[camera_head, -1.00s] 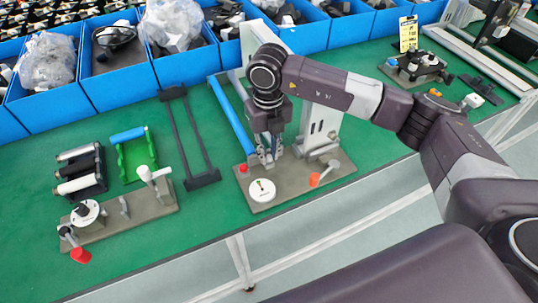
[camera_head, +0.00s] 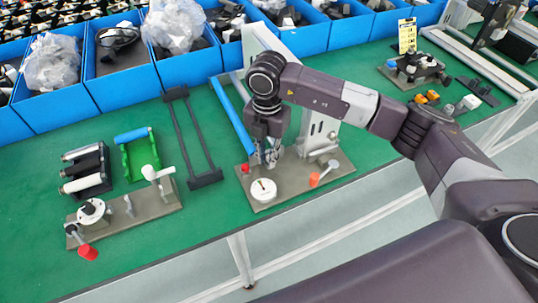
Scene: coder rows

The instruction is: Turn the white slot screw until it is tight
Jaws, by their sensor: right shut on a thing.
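My right gripper (camera_head: 269,162) points down over the brown plate (camera_head: 293,190) in front of a white upright. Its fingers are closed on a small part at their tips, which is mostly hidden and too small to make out. A white round disc (camera_head: 263,190) with a dark mark lies on the plate just in front of the fingertips, apart from them in the picture. I cannot tell whether this disc or the hidden part is the white slot screw. My left gripper is out of view.
A red knob (camera_head: 245,168) and an orange-tipped lever (camera_head: 314,179) sit close beside the gripper. A second fixture (camera_head: 145,206) with a white disc stands at left. Blue bins (camera_head: 125,70) line the back.

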